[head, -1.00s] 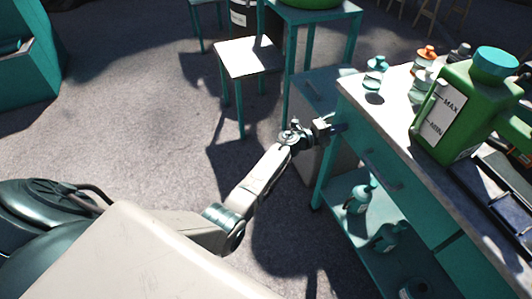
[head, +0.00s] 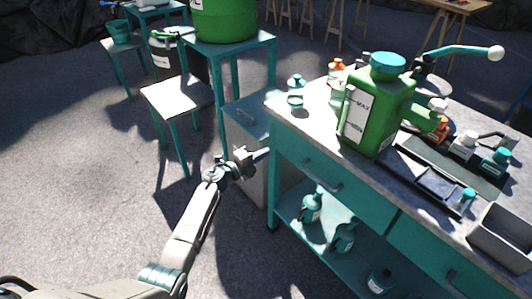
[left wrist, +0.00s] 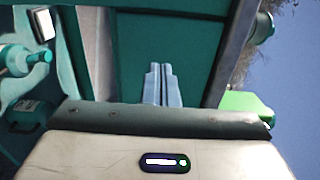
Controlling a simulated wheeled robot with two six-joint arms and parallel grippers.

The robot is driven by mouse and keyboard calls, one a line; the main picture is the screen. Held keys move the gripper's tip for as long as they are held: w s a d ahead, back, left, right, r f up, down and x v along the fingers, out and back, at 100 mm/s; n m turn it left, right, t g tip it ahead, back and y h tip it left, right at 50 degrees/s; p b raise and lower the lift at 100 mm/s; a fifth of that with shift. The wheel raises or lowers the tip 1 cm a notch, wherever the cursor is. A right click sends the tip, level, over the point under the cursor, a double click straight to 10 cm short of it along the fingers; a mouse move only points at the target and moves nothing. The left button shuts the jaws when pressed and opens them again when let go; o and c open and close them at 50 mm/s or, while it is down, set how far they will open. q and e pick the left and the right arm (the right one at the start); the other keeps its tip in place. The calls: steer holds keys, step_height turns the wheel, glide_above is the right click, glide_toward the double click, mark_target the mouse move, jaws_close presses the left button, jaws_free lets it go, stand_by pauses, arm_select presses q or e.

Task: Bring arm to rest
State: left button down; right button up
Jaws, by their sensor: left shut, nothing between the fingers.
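My left arm reaches up from the bottom left in the head view. Its gripper (head: 264,153) is beside the near left corner of the teal workbench (head: 325,152), level with the drawer fronts. In the left wrist view the two pale fingers (left wrist: 162,84) lie together with nothing between them, against a teal surface. Whether the fingertips touch the bench is hard to tell. My right gripper is not in view.
A green jug (head: 372,112) and small bottles stand on the bench top. A grey bin (head: 500,238) is at its right. Bottles (head: 312,207) sit on the lower shelf. A stool (head: 178,97) and a grey cabinet (head: 245,150) stand behind. The floor at left is clear.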

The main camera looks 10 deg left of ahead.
arm_select(q)
steer(key=v, duration=0.7)
steer(key=s+a+f+n+g+y+p, duration=0.1)
steer(key=s+a+f+n+y, duration=0.3)
steer(key=s+f+n, duration=0.45)
steer(key=s+a+f+n+g+y+p, duration=0.1)
steer(key=s+a+f+n+y, duration=0.3)
steer(key=f, duration=0.7)
steer(key=s+a+f+n+g+y, duration=0.1)
steer(key=s+a+f+n+y, duration=0.25)
steer(key=s+f+n, duration=0.4)
steer(key=s+d+f+n+g, duration=0.1)
steer(key=s+f+g, duration=0.2)
steer(key=s, duration=0.8)
steer(key=s+d+f+n+g+p, duration=0.1)
steer(key=s+f+n+g, duration=0.1)
steer(key=s+f, duration=0.6)
steer(key=s+d+f+n+g, duration=0.1)
steer(key=s+f+g, duration=0.3)
steer(key=s, duration=1.1)
steer(key=shift+f+n+g+p, duration=0.35)
steer(key=shift+f+n+g, duration=0.05)
steer(key=shift+f+n, duration=0.25)
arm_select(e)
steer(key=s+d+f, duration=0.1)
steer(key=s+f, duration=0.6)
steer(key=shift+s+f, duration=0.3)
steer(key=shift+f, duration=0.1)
